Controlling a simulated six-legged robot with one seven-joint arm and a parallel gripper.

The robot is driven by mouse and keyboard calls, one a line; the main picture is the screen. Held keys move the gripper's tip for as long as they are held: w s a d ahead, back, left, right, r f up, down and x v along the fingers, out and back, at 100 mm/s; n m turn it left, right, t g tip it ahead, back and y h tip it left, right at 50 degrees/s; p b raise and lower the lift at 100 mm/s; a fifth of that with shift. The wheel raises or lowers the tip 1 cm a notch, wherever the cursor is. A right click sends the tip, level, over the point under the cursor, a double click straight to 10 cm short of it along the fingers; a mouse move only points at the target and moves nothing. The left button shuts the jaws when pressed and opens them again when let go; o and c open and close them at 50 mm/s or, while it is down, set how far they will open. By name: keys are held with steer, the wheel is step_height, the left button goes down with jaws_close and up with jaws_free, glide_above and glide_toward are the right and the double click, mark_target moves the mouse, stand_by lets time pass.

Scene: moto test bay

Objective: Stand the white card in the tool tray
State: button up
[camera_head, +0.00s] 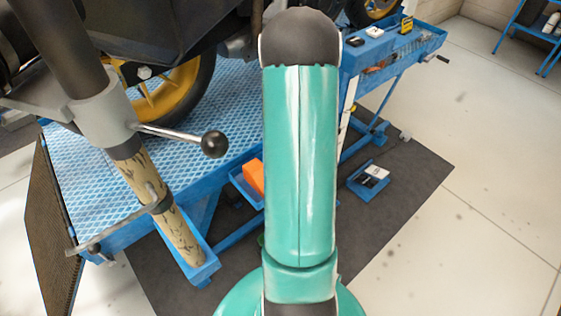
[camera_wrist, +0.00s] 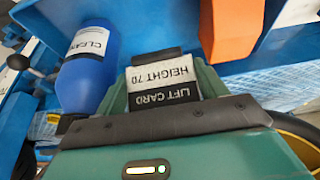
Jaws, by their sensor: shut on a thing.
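The white card (camera_wrist: 165,78), with a black band and the upside-down words "LIFT CARD" and "HEIGHT 70", is between the dark jaws of my gripper (camera_wrist: 160,68) in the wrist view. My gripper is shut on it. Beyond the card is a blue tray (camera_wrist: 150,28) holding a blue bottle (camera_wrist: 86,72) marked "CLEAN" and an orange object (camera_wrist: 230,32). I cannot tell whether the card touches the tray. In the head view, a blue tray (camera_head: 240,187) with an orange piece shows left of my arm, which hides the gripper and card.
A motorcycle wheel (camera_head: 178,92) rests on the blue lift platform (camera_head: 90,170). A lever with a black knob (camera_head: 214,144) juts out at left. A long blue tray (camera_head: 350,62) with tools is at upper right. A small blue tray (camera_head: 367,190) lies on the dark mat. The right floor is clear.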

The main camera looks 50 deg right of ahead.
step_height(320, 180, down, 8)
steer(key=shift+f, duration=0.15)
steer(key=shift+f, duration=0.1)
steer(key=o, duration=0.8)
steer(key=shift+c, duration=0.2)
steer(key=shift+r, duration=0.3)
steer(key=v, duration=1.1)
steer(key=shift+s+r, duration=0.25)
steer(key=shift+a, duration=0.1)
